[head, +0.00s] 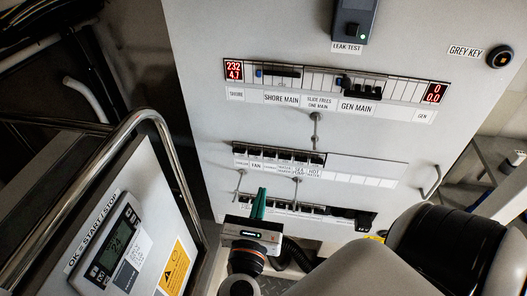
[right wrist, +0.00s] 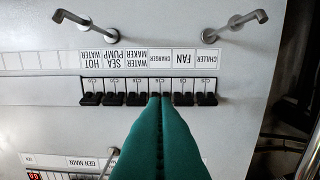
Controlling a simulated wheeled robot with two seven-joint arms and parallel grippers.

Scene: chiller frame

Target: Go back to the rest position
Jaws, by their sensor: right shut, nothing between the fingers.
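My right gripper (head: 262,191) shows in the head view in front of the lower part of the grey panel (head: 215,60). Its two teal fingers are pressed together with nothing between them. In the right wrist view the shut fingers (right wrist: 160,98) point at the labelled breaker row (right wrist: 112,98), their tips over the breaker by the CHARGER label. I cannot tell whether the tips touch it. The same row shows in the head view (head: 278,155), above the fingertips. My left gripper is not in view.
The main breaker row (head: 330,83) with red displays is higher up. Metal hooks (head: 315,130) and a handle (head: 431,182) stick out from the panel. A metal rail (head: 160,117) curves around a control box (head: 140,240) at left. A key switch (head: 499,56) is at upper right.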

